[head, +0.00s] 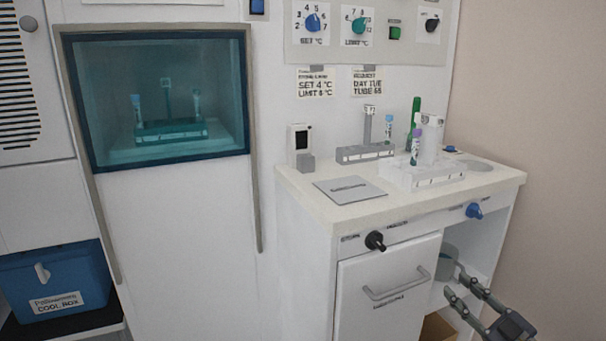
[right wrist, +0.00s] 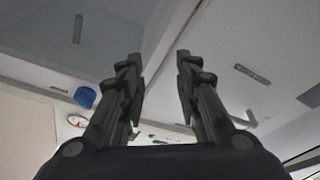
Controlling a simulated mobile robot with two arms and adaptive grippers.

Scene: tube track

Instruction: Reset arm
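My right gripper (head: 462,286) is at the lower right of the head view, in front of the open shelf under the counter. It also shows in the right wrist view (right wrist: 160,75), where its two fingers stand apart with nothing between them. My left gripper is not in the head view.
The counter (head: 400,208) has a grey plate (head: 350,190) on it. A glass-fronted chamber (head: 160,98) and a blue cool box (head: 53,285) are at left.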

